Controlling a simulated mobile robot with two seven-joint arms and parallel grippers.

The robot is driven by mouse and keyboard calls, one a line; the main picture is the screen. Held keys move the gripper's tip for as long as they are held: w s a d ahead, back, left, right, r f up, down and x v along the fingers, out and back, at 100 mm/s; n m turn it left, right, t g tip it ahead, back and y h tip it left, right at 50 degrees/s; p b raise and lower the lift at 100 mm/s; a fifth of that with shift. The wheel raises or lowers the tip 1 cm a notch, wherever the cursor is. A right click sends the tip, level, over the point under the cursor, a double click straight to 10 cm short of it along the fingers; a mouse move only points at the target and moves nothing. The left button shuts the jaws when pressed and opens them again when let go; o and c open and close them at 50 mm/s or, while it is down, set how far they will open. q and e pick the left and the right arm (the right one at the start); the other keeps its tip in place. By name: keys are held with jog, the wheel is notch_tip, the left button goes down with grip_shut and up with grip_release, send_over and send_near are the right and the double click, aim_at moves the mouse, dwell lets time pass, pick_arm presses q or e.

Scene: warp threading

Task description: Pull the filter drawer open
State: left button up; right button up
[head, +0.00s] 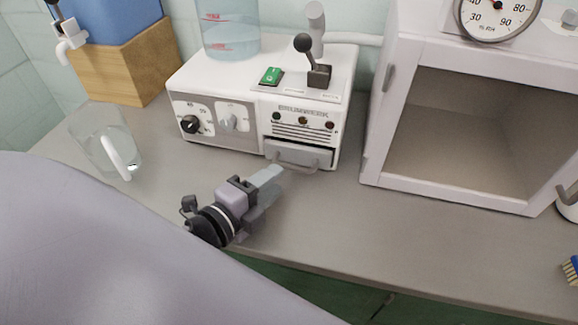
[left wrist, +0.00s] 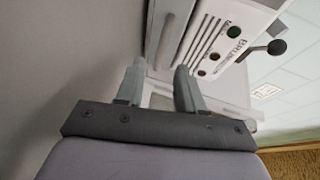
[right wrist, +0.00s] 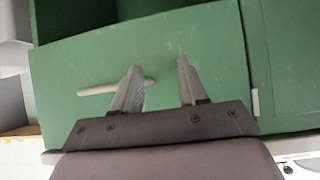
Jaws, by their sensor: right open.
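The filter drawer (head: 298,151) is at the lower right front of the white machine, below its slotted vent. Its pale bar handle (head: 304,164) runs across the front, and the drawer looks shut or nearly so. My left gripper (head: 275,178) is just in front of the handle, to its lower left. In the left wrist view its two fingers (left wrist: 160,66) are apart, with the drawer front and handle (left wrist: 157,30) just beyond the tips; I cannot tell whether they touch. My right gripper (right wrist: 158,66) is open and empty in the right wrist view, and out of the head view.
A glass jug (head: 95,140) stands left on the grey counter (head: 340,225). A white cabinet (head: 374,150) with an open-looking front stands right of the machine. A green cupboard front (right wrist: 215,70) with a pale handle (right wrist: 100,90) faces my right gripper.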

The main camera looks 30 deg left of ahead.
aim_at(314, 156)
pick_arm(q)
jog(key=shift+x, duration=2.7)
jog(key=shift+s, duration=0.1)
grip_shut()
